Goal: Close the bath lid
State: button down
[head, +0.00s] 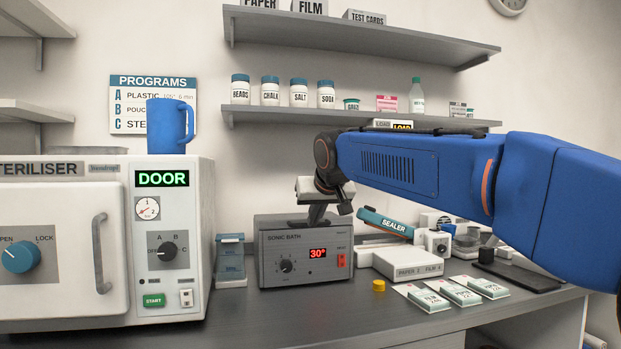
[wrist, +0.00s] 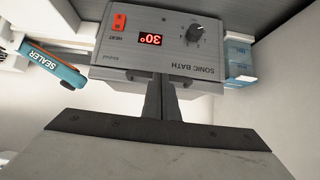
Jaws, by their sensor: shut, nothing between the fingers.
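The sonic bath (head: 304,250) is a grey box on the bench with a dial, a red 30° display and a red heat switch. Its front also shows in the wrist view (wrist: 175,40), upside down. My gripper (head: 317,220) points down at the bath's top, just behind the front upper edge. In the wrist view my gripper (wrist: 161,90) has its fingers together, at the bath's top edge, with nothing between them. A grey strip (wrist: 205,87) runs along that edge. My gripper and arm hide part of the top, and I cannot clearly tell the lid's position.
The steriliser (head: 180,240) with a blue jug (head: 168,126) on it stands left. A blue box rack (head: 231,262) is beside the bath. A shelf (head: 300,116) hangs above.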

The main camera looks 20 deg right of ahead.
dwell(0.3)
jog(key=w+r+v, duration=0.1)
jog(key=v, duration=1.2)
jog(key=s+d+f+g, duration=0.1)
jog(key=s+d+f, duration=0.1)
jog(key=s+f, duration=0.7)
jog(key=s+d+f+g, duration=0.2)
jog(key=s+f, duration=0.8)
jog(key=f, duration=1)
jog(key=s+d+f+g, duration=0.2)
jog(key=s+f, duration=0.8)
jog(key=f, duration=0.5)
jog(key=shift+s+d+f, duration=0.2)
jog(key=shift+d+f, duration=0.1)
